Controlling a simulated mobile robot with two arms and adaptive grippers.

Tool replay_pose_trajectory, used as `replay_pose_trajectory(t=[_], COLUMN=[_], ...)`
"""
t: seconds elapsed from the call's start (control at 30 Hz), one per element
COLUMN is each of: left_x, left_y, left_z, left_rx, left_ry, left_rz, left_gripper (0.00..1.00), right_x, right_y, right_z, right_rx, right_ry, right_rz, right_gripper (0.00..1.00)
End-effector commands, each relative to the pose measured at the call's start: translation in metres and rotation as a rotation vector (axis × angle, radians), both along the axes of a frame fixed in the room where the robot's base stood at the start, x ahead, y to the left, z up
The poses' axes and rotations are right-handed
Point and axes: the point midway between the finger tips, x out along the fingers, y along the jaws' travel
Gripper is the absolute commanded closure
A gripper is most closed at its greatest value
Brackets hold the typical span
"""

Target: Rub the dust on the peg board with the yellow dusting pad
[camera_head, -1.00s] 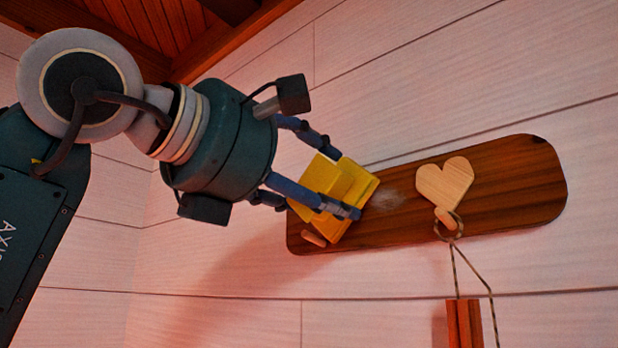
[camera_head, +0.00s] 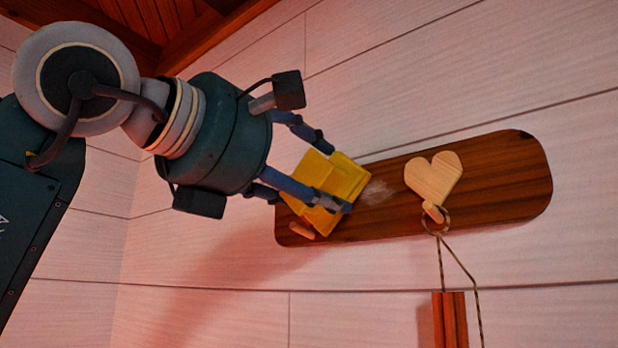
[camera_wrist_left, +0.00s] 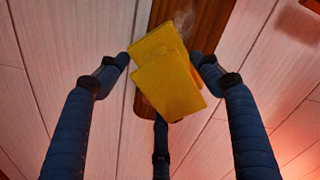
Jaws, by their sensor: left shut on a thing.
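The dark wooden peg board (camera_head: 500,190) is fixed on the white plank wall and looks tilted in the head view. A pale grey dust patch (camera_head: 377,191) lies on it, just right of the yellow dusting pad (camera_head: 345,178). My left gripper (camera_head: 334,172) is shut on the pad at the left end of the board. The pad covers that part of the board; I cannot tell whether it touches the wood. In the left wrist view the pad (camera_wrist_left: 168,85) sits between the fingers, with the dust (camera_wrist_left: 183,22) beyond it. My right gripper is not in view.
A pale wooden heart (camera_head: 433,178) sits on the board right of the dust. A peg below it carries a ring and cord (camera_head: 441,240) with a reddish wooden piece (camera_head: 450,318). Another peg (camera_head: 301,231) shows below the pad.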

Motion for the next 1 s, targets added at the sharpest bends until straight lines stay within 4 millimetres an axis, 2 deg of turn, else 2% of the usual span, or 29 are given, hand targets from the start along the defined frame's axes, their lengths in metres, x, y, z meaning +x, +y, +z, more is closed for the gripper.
replay_pose_trajectory(t=[0.63, 0.83, 1.0], left_x=[0.01, 0.006, -0.003], left_y=[-0.007, -0.012, -0.023], left_z=[0.0, 0.0, 0.0], left_rx=[0.0, 0.0, 0.001], left_ry=[0.0, -0.001, -0.002], left_rz=[0.0, -0.001, -0.001], left_gripper=[0.55, 0.55, 0.55], right_x=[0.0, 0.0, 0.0], right_y=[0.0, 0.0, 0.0], right_z=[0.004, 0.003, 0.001], right_rx=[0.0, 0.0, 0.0], right_ry=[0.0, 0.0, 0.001], right_rz=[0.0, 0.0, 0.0], right_gripper=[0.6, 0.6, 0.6])
